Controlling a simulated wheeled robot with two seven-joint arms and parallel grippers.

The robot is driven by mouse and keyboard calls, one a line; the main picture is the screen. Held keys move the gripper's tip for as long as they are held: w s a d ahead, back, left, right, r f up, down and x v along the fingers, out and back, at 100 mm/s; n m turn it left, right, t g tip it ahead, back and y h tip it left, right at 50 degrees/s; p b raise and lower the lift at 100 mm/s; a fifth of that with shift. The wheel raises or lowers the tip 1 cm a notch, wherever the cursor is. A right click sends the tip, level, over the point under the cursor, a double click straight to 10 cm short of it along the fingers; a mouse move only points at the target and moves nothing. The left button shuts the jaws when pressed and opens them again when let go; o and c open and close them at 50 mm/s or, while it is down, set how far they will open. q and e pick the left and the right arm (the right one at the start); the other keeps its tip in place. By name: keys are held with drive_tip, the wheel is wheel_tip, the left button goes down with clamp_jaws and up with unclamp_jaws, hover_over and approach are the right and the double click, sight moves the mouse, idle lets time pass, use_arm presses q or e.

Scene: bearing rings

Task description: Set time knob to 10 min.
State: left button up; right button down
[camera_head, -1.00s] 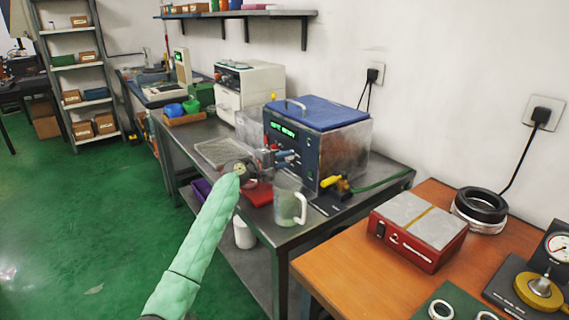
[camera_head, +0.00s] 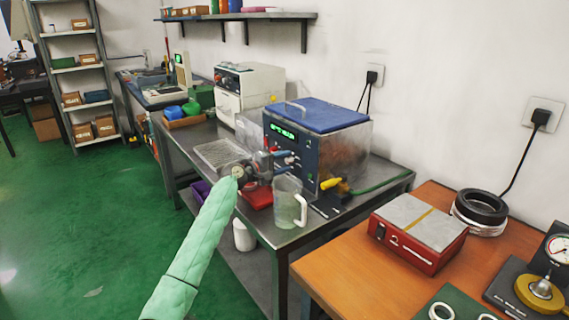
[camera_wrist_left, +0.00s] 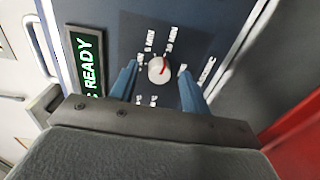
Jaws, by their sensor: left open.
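The time knob (camera_wrist_left: 159,69) is a small white dial with a red pointer line on a dark blue panel, seen in the left wrist view. The pointer leans up and slightly right in that picture. In the head view the left gripper (camera_head: 286,157) is at the front panel of the blue-lidded bath (camera_head: 318,112). The fingers and wrist partly cover the panel there.
A green display (camera_wrist_left: 89,65) reads READY beside the knob. A clear mug (camera_head: 287,205) and a red object (camera_head: 258,197) stand near the bench's front edge below my wrist. A yellow-handled valve (camera_head: 331,183) with a green hose sits right of the panel.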

use_arm(q)
drive_tip(key=v, duration=0.7)
drive_tip(key=shift+s, duration=0.1)
drive_tip(key=shift+a, duration=0.1)
